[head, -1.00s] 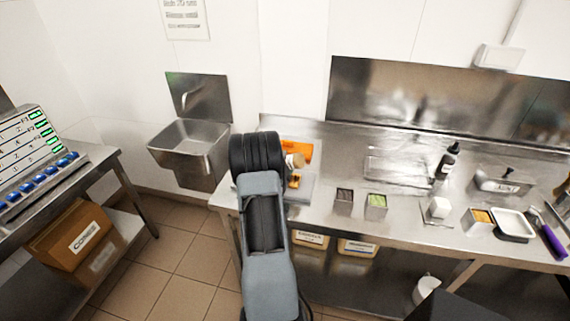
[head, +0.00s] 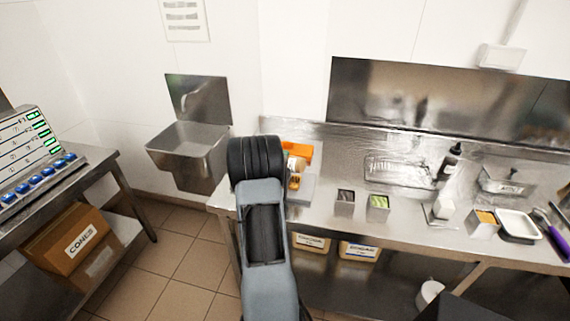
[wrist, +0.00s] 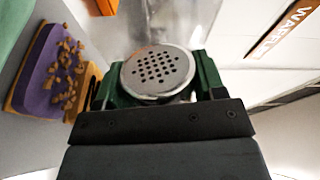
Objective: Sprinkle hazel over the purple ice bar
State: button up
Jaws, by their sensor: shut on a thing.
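My gripper (wrist: 160,82) is shut on a round shaker (wrist: 157,72) with a perforated metal lid; its green fingers press it from both sides. The lid faces the wrist camera. The purple ice bar (wrist: 38,85) lies left of the gripper in the wrist view, apart from it, on a tan base. Brown hazel pieces (wrist: 68,75) are scattered over the bar. In the head view my arm hides the bar and most of the gripper; part of the shaker (head: 297,163) shows beside the arm.
An orange item (head: 302,150) lies at the counter's left end. To the right stand a dark-filled tub (head: 345,197), a green-filled tub (head: 378,203), a black bottle (head: 450,160) and a white tray (head: 518,226). A sink (head: 188,150) is at the left.

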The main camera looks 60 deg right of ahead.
jog(key=r+m+b, duration=0.1)
jog(key=m+b, duration=0.1)
jog(key=m, duration=0.1)
jog(key=shift+r+m, duration=0.3)
jog(key=shift+r, duration=0.1)
jog(key=shift+r+m, duration=0.3)
jog(key=shift+m, duration=0.1)
jog(key=shift+r+m+b, duration=0.8)
jog(key=shift+m, duration=0.35)
jog(key=shift+r+m+b, duration=0.75)
jog(key=shift+m, duration=0.4)
jog(key=shift+r+m+b, duration=0.35)
jog(key=shift+m+b, duration=0.35)
jog(key=shift+r+m+b, duration=0.3)
jog(key=shift+m+b, duration=0.35)
jog(key=shift+m, duration=0.05)
jog(key=shift+r+m+b, duration=0.55)
jog(key=shift+m+b, duration=0.1)
jog(key=shift+m, duration=0.25)
